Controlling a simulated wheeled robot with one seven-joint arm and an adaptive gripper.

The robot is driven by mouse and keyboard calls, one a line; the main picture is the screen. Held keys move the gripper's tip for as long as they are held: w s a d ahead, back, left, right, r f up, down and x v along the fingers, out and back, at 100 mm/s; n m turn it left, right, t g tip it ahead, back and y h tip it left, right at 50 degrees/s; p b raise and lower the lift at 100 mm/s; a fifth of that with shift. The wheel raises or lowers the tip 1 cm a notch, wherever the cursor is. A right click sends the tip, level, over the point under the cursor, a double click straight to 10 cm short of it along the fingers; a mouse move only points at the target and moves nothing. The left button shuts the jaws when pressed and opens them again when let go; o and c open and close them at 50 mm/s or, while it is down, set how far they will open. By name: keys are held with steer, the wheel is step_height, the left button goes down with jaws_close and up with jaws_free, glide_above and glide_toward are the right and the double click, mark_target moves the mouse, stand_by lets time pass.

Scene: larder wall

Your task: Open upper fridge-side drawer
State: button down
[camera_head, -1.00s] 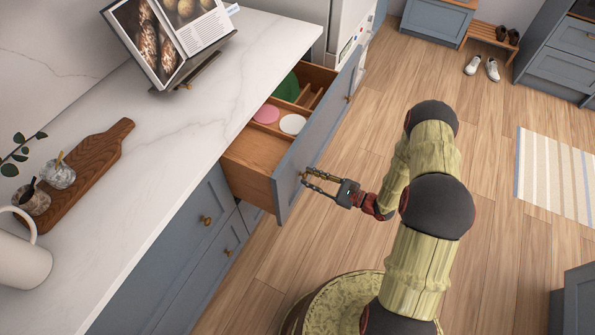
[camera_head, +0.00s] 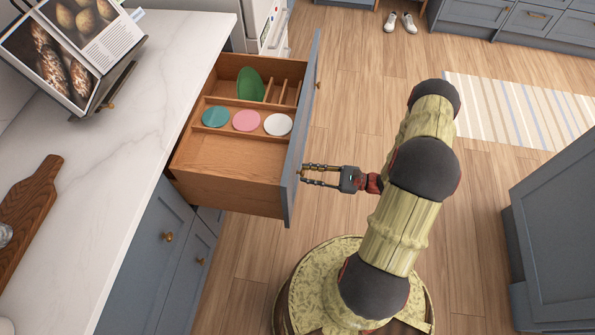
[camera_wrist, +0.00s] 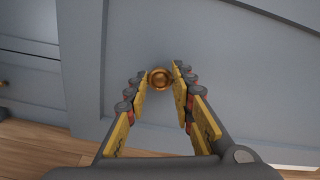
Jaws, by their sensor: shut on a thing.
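The upper fridge-side drawer (camera_head: 240,190) stands pulled well out from under the white counter. Its blue-grey front (camera_head: 304,130) faces right, toward my arm. Inside are a teal disc (camera_head: 215,116), a pink disc (camera_head: 246,120), a white disc (camera_head: 278,124) and a green rounded thing (camera_head: 250,84) among wooden dividers. My gripper (camera_head: 303,174) is at the near end of the front. In the wrist view, my gripper (camera_wrist: 160,80) is shut on a round brass knob (camera_wrist: 160,78), one finger on each side.
The counter (camera_head: 150,120) carries an open book on a stand (camera_head: 75,45) and a wooden board (camera_head: 28,210). A blue-grey cabinet (camera_head: 555,220) stands at the right. The wooden floor around my base is open.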

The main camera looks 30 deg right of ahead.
steer(key=shift+v, duration=1.05)
steer(key=c, duration=1.5)
jaws_free()
steer(key=v, duration=1.2)
